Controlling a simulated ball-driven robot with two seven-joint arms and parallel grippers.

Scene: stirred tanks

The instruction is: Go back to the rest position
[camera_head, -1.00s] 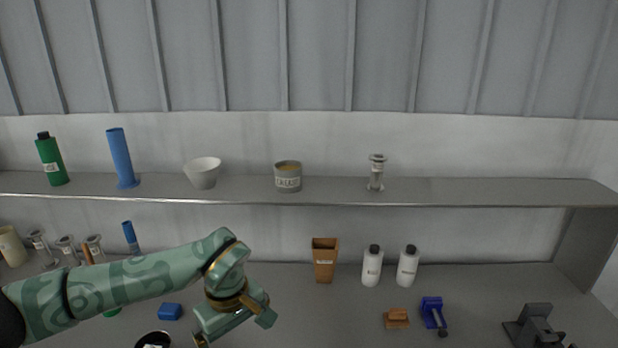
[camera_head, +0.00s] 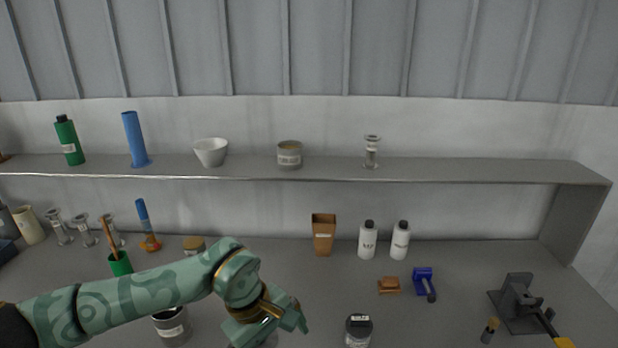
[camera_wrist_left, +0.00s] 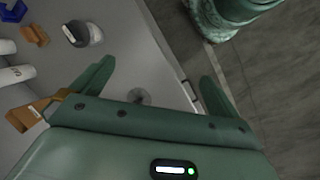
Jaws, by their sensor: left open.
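My left arm, green with a leaf pattern, reaches in from the left over the bench in the head view. Its left gripper (camera_head: 278,325) is above the bench near the lower middle, pointing down and toward the front. In the left wrist view the left gripper (camera_wrist_left: 158,75) has its two green fingers spread apart with nothing between them. Below the fingers are the bench surface and its front edge, with the floor beyond. My right gripper does not show.
On the grey bench (camera_head: 450,258) are a dark-lidded jar (camera_head: 358,331), a blue clamp-like item (camera_head: 424,284), a brown block (camera_head: 389,286), white bottles (camera_head: 367,240) and a tin (camera_head: 172,326) beside my forearm. A shelf (camera_head: 460,168) runs above. A dark vise-like device (camera_head: 520,303) stands right.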

